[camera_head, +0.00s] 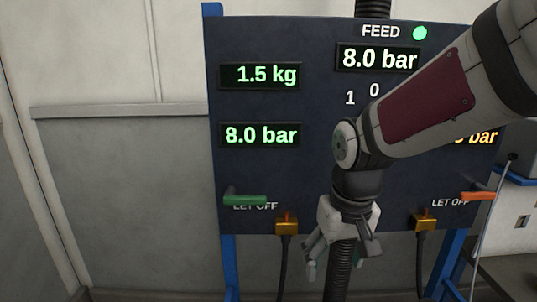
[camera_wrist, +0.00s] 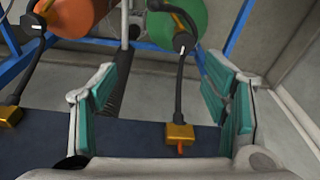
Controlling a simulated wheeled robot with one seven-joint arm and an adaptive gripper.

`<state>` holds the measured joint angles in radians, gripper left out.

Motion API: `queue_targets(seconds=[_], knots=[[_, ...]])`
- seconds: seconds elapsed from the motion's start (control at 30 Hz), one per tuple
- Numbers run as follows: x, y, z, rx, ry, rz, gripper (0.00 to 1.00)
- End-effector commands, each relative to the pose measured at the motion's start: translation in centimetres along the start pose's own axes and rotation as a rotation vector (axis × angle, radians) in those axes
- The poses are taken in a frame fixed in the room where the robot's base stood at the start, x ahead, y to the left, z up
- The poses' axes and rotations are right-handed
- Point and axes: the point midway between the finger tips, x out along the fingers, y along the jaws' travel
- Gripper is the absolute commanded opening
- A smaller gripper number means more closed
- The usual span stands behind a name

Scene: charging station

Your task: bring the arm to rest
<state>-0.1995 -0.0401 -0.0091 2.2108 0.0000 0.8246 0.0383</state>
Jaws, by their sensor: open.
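My gripper (camera_head: 338,258) hangs pointing down in front of the lower middle of the dark panel (camera_head: 300,190). My arm reaches in from the upper right and hides part of the panel. In the wrist view my gripper (camera_wrist: 165,105) has its two teal-padded fingers wide apart, with nothing held between them. A brass connector (camera_wrist: 180,133) with a black hose shows between the fingers there, farther off beside the panel.
The panel has a green lever (camera_head: 245,200), an orange lever (camera_head: 478,196) and two brass connectors (camera_head: 287,225) (camera_head: 424,222) with hoses. Displays read 1.5 kg and 8.0 bar; the FEED lamp (camera_head: 420,33) is green. The wrist view shows orange (camera_wrist: 75,15) and green (camera_wrist: 180,22) tanks.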

Motion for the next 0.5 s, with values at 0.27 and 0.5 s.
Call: queue_targets(seconds=[0.27,0.5], knots=[[-6.0,3.0,7.2,0.069,0.11,0.017,0.68],[-8.1,4.3,13.3,0.121,0.19,0.038,0.68]])
